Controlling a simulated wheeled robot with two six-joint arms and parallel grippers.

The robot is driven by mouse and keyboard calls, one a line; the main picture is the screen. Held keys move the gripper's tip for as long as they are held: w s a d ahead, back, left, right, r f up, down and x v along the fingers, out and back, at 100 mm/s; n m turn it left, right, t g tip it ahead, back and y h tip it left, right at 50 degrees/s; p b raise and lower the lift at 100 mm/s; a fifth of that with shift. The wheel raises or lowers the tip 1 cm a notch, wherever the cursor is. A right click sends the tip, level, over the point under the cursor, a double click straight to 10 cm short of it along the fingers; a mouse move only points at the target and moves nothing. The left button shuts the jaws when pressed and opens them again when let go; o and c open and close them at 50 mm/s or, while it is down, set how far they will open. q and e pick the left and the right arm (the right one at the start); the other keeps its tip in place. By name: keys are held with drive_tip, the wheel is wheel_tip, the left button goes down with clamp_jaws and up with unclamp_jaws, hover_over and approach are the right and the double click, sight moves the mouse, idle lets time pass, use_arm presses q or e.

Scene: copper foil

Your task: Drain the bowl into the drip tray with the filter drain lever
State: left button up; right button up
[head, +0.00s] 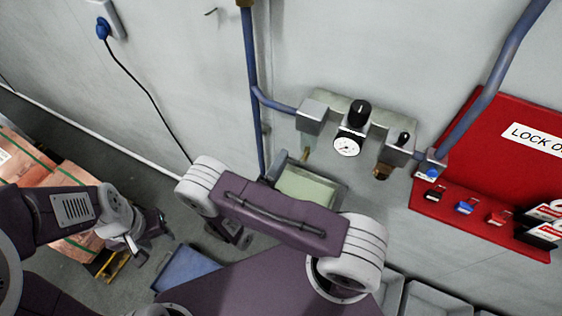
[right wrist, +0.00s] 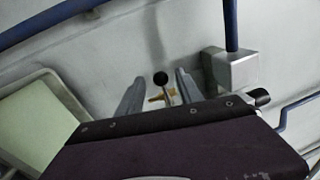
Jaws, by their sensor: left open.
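The filter's metal head block (head: 312,117) is on the wall at the left end of the air unit, with a brass part (head: 306,153) below it. I cannot make out the bowl clearly. The pale green drip tray (head: 308,187) is below, partly hidden by my right arm. In the right wrist view, the drain lever has a black ball knob (right wrist: 160,78) and a brass body. My right gripper (right wrist: 158,92) is open, with the lever between its fingers and a gap on both sides. The tray (right wrist: 32,122) is at left. My left gripper (head: 142,240) is open and empty, low at left.
A pressure gauge (head: 347,147) and a second metal block (head: 399,153) sit right of the filter. Blue pipes (head: 252,60) run along the wall. A red lockout board (head: 490,165) hangs at right. Wrapped boxes (head: 75,245) and a blue bin (head: 186,268) stand on the floor.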

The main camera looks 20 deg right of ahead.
drive_tip(key=b+v, duration=0.3)
drive_tip(key=v, duration=0.6)
drive_tip(key=shift+b, duration=0.3)
